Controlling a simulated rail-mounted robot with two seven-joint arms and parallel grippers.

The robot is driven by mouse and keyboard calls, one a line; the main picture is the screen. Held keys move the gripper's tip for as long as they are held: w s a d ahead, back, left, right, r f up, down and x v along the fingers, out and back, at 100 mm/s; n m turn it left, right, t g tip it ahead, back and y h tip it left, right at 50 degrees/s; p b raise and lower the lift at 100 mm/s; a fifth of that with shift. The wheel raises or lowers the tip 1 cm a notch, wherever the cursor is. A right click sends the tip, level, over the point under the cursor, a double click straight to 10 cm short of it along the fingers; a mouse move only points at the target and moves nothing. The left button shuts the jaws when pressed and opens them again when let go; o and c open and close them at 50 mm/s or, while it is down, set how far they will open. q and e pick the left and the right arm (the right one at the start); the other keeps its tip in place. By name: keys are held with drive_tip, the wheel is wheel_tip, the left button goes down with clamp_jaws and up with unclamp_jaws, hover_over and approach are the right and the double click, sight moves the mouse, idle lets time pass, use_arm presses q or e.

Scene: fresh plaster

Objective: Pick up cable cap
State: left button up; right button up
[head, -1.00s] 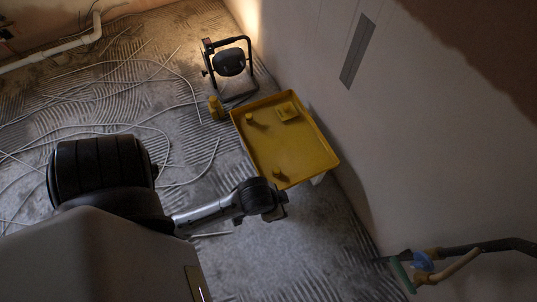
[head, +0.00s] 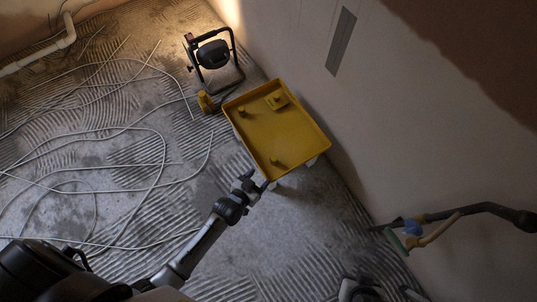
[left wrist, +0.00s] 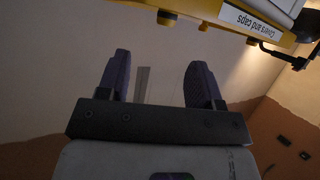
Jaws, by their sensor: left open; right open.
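Small yellow pieces lie on the yellow tray (head: 262,140) in the head view. One (head: 242,112) is near the left edge, a squarish one (head: 277,100) is at the back, and one (head: 276,160) is near the front. I cannot tell which is the cable cap. My left gripper (head: 254,184) is open, just outside the tray's front-left edge. In the left wrist view, nothing is between its open fingers (left wrist: 158,80). My right gripper (head: 383,293) is partly cut off at the bottom edge, well away from the tray.
A work lamp (head: 213,58) and a yellow item (head: 206,101) stand beside the tray. Loose cables (head: 110,130) cover the left floor.

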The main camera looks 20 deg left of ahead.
sight(273, 159)
use_arm(q)
drive_tip(key=b+x, duration=0.1)
drive_tip(key=x, duration=0.1)
drive_tip(key=b+x, duration=0.1)
drive_tip(key=x, duration=0.2)
drive_tip(key=b+x, duration=0.2)
drive_tip(key=shift+w+r, duration=0.15)
drive_tip(key=shift+w, duration=0.7)
drive_tip(key=shift+w+f+b, duration=0.25)
drive_tip(key=shift+f+b, duration=0.1)
drive_tip(key=shift+b, duration=0.15)
drive_tip(key=b+x, duration=0.3)
drive_tip(key=x, duration=0.1)
drive_tip(key=shift+a+f, duration=0.1)
drive_tip(key=shift+a, duration=0.15)
drive_tip(key=shift+w+d, duration=0.1)
drive_tip(key=shift+w, duration=0.25)
